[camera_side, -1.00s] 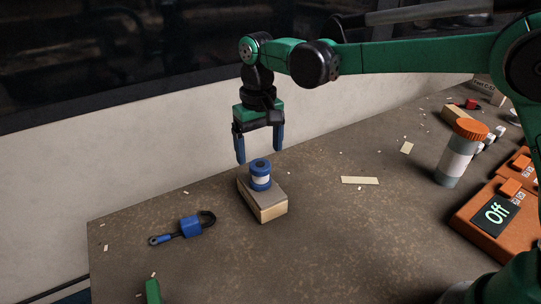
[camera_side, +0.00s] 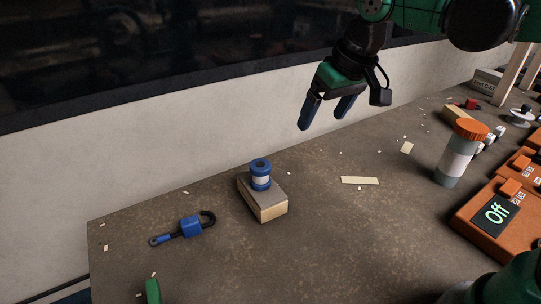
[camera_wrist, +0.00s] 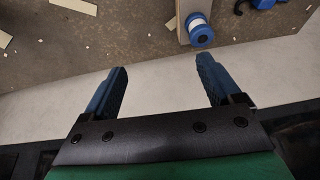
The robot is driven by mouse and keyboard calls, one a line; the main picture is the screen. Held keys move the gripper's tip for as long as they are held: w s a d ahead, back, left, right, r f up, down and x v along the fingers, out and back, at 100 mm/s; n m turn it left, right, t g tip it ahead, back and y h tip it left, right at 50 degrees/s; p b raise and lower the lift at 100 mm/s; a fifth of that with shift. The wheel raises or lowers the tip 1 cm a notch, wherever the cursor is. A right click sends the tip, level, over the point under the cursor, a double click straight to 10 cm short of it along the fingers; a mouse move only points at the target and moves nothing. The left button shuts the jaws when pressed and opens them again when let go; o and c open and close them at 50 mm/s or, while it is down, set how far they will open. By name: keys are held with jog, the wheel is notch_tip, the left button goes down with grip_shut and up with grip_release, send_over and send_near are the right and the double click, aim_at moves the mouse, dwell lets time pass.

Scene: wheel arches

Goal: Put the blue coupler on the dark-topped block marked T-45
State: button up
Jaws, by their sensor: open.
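The blue coupler (camera_side: 260,175), a blue spool shape with a white band, stands upright on top of a wooden block with a dark grey top (camera_side: 266,205). No T-45 marking can be read on the block. My gripper (camera_side: 324,115) is open and empty, raised well above the table, up and to the right of the coupler. In the wrist view the two blue fingers of my gripper (camera_wrist: 160,80) are spread apart with nothing between them. The coupler (camera_wrist: 200,30) and part of the block (camera_wrist: 186,8) show at the top of that view, beyond the fingers.
An orange-capped jar (camera_side: 461,153) and an orange box reading "Off" (camera_side: 490,220) stand right. A pale strip (camera_side: 360,180) lies mid-table.

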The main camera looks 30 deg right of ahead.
jog(key=s+d+f+t, duration=0.3)
jog(key=s+d+f, duration=0.1)
jog(key=s, duration=0.3)
jog(key=shift+f, duration=0.85)
